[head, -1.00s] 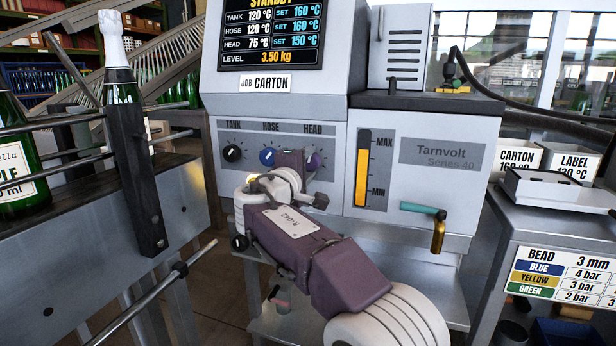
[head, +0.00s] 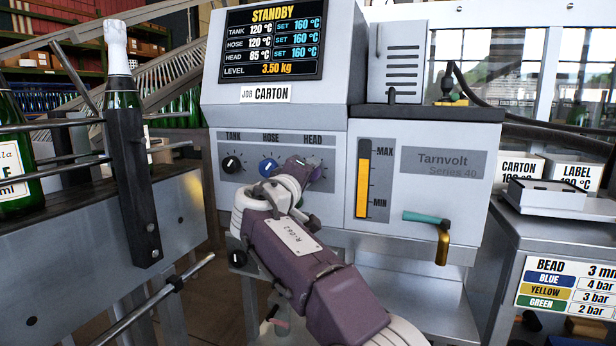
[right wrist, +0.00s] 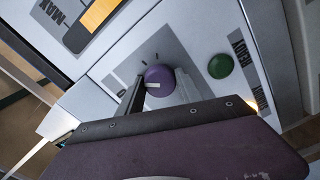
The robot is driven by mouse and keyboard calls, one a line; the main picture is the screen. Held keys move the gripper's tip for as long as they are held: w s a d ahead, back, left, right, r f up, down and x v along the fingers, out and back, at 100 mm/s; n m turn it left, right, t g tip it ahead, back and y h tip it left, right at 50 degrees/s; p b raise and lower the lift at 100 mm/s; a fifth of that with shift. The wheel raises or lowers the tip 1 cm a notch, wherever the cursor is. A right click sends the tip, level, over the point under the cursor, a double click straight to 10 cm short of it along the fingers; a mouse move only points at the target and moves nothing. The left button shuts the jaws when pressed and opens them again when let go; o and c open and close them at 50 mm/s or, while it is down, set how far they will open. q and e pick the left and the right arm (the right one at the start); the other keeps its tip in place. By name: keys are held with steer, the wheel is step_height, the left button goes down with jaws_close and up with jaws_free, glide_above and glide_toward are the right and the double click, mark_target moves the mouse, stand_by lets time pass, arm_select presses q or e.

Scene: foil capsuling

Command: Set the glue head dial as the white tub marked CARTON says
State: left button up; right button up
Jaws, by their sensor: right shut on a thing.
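The glue head dial, a purple knob under HEAD, shows in the right wrist view (right wrist: 158,77) with a white pointer mark. My right gripper (right wrist: 160,88) is shut on it, one finger on each side. In the head view my right arm and gripper (head: 304,168) partly hide the dial (head: 316,173). The screen (head: 272,42) reads STANDBY, with SET 160 °C for tank, hose and head; the head stands at 85 °C. The white tub marked CARTON (head: 517,166) is at the right, its 160 °C line partly covered. My left gripper is out of view.
A bottle rail (head: 128,170) stands at the left. The LABEL tub (head: 578,171) is beside CARTON.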

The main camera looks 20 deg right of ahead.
steer(key=shift+f, duration=0.1)
steer(key=o, duration=1.4)
steer(key=shift+c, duration=0.2)
steer(key=v, duration=0.9)
